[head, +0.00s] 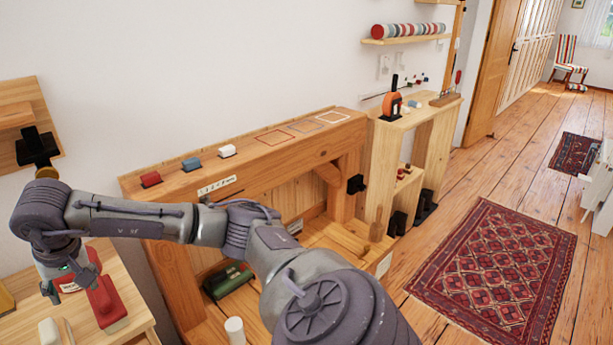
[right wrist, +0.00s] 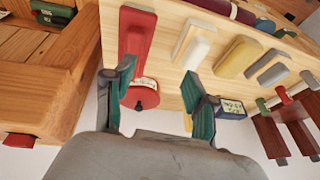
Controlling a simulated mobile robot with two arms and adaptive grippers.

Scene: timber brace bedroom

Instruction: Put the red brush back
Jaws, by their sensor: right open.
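The red brush (head: 105,300), a long red block with a pale underside, lies on the light wooden table (head: 88,262) at the lower left of the head view. In the right wrist view the red brush (right wrist: 137,36) lies just ahead of my right gripper. My right gripper (head: 68,286) is open above the table, beside the brush; its two fingers (right wrist: 160,95) stand apart in the wrist view. A round red piece with a pale label (right wrist: 140,94) shows near the left finger. No grip on the brush shows. My left gripper is not in view.
White (right wrist: 195,52), yellow (right wrist: 238,57) and grey (right wrist: 273,73) blocks lie in a row beside the brush. Small red (head: 151,180), blue (head: 191,164) and white (head: 227,151) blocks sit on the workbench's back ledge (head: 250,160), left of coloured outlines. A green object (head: 228,281) lies lower down.

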